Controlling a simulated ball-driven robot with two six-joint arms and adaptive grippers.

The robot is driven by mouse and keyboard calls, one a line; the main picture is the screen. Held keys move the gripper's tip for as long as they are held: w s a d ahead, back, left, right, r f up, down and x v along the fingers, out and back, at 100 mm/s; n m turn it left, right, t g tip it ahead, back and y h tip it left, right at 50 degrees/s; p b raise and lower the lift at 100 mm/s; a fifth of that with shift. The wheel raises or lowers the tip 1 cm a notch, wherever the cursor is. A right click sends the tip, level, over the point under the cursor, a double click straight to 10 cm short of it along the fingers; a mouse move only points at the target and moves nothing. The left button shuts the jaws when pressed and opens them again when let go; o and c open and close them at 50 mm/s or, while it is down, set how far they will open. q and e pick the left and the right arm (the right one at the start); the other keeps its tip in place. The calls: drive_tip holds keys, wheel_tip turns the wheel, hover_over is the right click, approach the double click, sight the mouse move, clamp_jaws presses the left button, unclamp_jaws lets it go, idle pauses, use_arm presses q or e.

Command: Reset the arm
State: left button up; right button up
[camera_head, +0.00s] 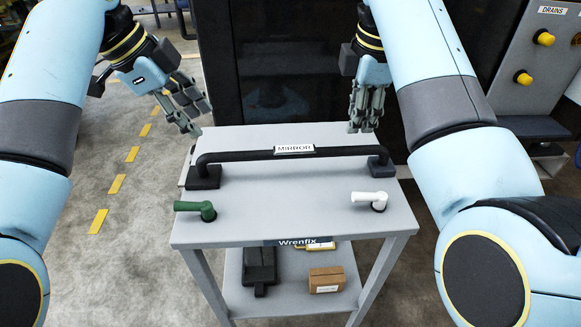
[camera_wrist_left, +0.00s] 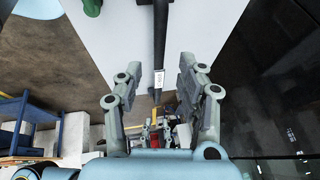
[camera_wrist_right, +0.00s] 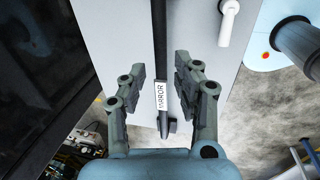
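My left gripper (camera_head: 184,108) is at the far left corner of the grey trolley top, beyond the black bar. In the left wrist view its fingers (camera_wrist_left: 160,85) are spread with nothing between them. My right gripper (camera_head: 367,112) is above the trolley's far right edge, beyond the bar's right end. In the right wrist view its fingers (camera_wrist_right: 155,80) are also spread and empty. The black bar (camera_head: 240,155) labelled MIRROR lies across the trolley top on two end blocks. Neither gripper appears to touch it.
The trolley (camera_head: 285,220) has a green handle (camera_head: 195,208) at front left and a white handle (camera_head: 370,198) at front right. Its lower shelf holds a black item (camera_head: 259,268) and a brown box (camera_head: 326,280). A dark panel (camera_head: 280,60) stands behind. A panel with yellow knobs (camera_head: 523,77) is at right.

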drive_tip(key=shift+s+r, duration=0.2)
drive_tip(key=shift+r, duration=0.75)
